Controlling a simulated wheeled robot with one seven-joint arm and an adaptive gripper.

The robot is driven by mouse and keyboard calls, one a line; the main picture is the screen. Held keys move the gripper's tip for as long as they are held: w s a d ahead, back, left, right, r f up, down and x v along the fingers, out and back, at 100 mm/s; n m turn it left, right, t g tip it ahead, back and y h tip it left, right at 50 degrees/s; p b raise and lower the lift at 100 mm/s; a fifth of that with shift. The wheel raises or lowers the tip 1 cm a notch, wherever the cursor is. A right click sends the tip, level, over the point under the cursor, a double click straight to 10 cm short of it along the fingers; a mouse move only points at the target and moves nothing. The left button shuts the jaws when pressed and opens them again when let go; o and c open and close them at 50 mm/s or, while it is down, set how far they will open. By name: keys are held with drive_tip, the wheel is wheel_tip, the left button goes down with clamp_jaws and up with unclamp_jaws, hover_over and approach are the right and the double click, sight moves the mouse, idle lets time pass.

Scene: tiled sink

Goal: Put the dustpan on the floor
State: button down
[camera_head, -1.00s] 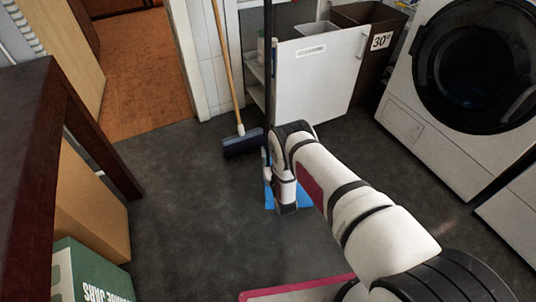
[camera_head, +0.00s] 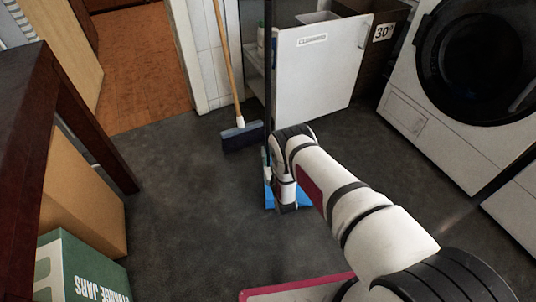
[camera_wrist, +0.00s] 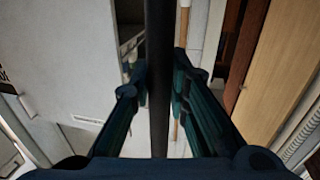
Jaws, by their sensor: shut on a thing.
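The dustpan has a blue pan (camera_head: 303,198) and a long, thin black handle (camera_head: 267,60) that stands upright. The pan is partly hidden behind my arm in the head view, and I cannot tell whether it touches the floor. My gripper (camera_wrist: 158,95) is shut on the black handle, which runs vertically between its dark fingers in the wrist view. In the head view my gripper is mostly hidden by my white arm. The dark grey floor (camera_head: 190,215) spreads around the pan.
A broom (camera_head: 242,138) stands against the wall, left of the dustpan. Behind are a white cabinet (camera_head: 315,75) and a washing machine (camera_head: 450,120). A dark table (camera_head: 25,130) and boxes (camera_head: 80,265) are at left. Floor is clear left of the dustpan.

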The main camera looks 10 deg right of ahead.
drive_tip(key=shift+f, duration=0.5)
drive_tip(key=c, duration=1.5)
unclamp_jaws()
drive_tip(key=shift+o, duration=0.2)
drive_tip(key=shift+f, duration=0.1)
drive_tip(key=s+d, duration=0.1)
drive_tip(key=s, duration=1.1)
drive_tip(key=shift+d, duration=0.2)
